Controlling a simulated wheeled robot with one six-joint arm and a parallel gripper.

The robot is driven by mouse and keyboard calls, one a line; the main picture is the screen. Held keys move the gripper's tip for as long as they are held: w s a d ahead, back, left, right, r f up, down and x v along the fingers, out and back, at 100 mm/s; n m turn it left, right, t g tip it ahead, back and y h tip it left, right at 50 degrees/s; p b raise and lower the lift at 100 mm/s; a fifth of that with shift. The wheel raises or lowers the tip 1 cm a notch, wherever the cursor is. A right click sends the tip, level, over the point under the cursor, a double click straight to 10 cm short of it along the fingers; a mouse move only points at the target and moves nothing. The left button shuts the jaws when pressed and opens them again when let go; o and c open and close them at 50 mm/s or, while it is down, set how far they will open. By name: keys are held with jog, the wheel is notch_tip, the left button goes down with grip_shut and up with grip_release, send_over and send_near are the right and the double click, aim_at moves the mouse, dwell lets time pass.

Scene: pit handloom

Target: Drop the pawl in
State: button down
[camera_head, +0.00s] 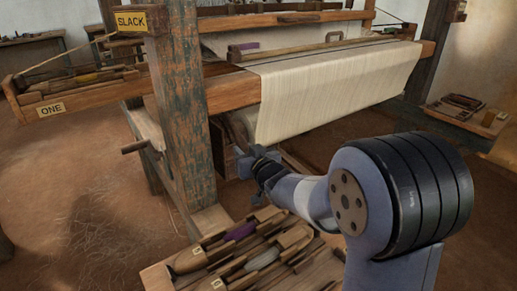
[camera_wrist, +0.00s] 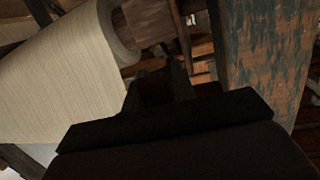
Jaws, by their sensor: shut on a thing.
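My gripper (camera_head: 250,163) reaches in beside the loom post, just below the left end of the cloth roll. In the wrist view my gripper (camera_wrist: 165,85) is dark, and its fingers are closed together near a wooden part. What lies between the fingers is too dark to make out. A thin wooden bar (camera_wrist: 181,38) stands just beyond the fingertips; I cannot tell whether it is the pawl or whether the fingers touch it. The cream cloth (camera_head: 325,85) hangs over the front beam, and its roll shows in the wrist view (camera_wrist: 65,75). The ratchet is not clearly seen.
The worn blue-green post (camera_head: 183,110) stands close to my gripper, also in the wrist view (camera_wrist: 262,60). A tray of shuttles (camera_head: 160,275) lies below. A wooden handle (camera_head: 135,147) sticks out left of the post. Open floor (camera_head: 70,200) lies left.

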jog(key=shift+s+d+r+g+p, duration=0.15)
jog(key=shift+r+g+p, duration=0.25)
jog(key=shift+r+p, duration=0.7)
jog(key=shift+f, duration=0.3)
jog(key=c, duration=1.2)
grip_release()
jog(key=shift+o, duration=0.2)
jog(key=p+v, duration=0.1)
jog(key=v, duration=1)
jog(key=shift+p, duration=0.3)
jog(key=shift+a, duration=0.25)
